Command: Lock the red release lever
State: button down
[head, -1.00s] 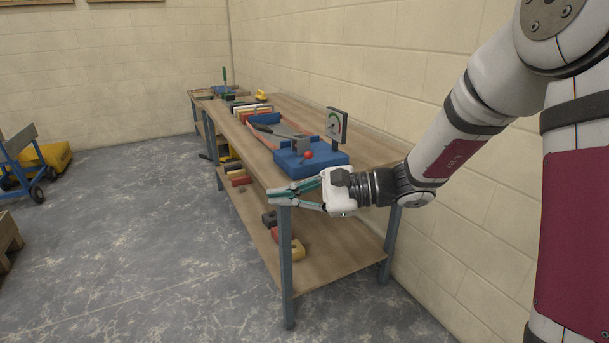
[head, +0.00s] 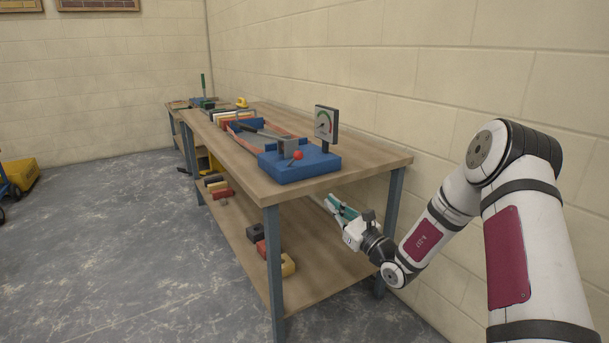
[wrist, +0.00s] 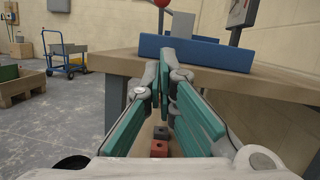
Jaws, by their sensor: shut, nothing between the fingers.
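The red release lever shows as a red ball knob (head: 298,155) on a thin stem, at the near end of a blue device (head: 300,167) on the workbench. The knob is cut off at the top of the wrist view (wrist: 162,3), above the blue base (wrist: 210,53). My gripper (head: 333,200) has teal fingers and is shut and empty. It is below tabletop height, at the near end of the bench, apart from the lever. In the wrist view the fingertips (wrist: 167,55) overlap the bench edge and blue base. The lever's lock position cannot be told.
The wooden workbench (head: 384,163) has a lower shelf (head: 325,262) with several coloured blocks. A gauge (head: 326,123) stands on the device's right side. The block wall (head: 430,80) runs close along the right.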

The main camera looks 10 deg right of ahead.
jog(key=b, duration=0.2)
send_near(293, 161)
notch_tip(293, 161, down, 2)
jog(key=w, duration=0.2)
jog(key=r, duration=0.1)
jog(key=w+a+r+b, duration=0.1)
jog(key=r, duration=0.1)
jog(key=shift+w+a+r, duration=0.1)
jog(key=shift+w+a, duration=0.1)
jog(key=shift+d+r, duration=0.1)
jog(key=shift+r+g+p, duration=0.25)
jog(key=shift+g+p, duration=0.05)
jog(key=shift+p, duration=0.55)
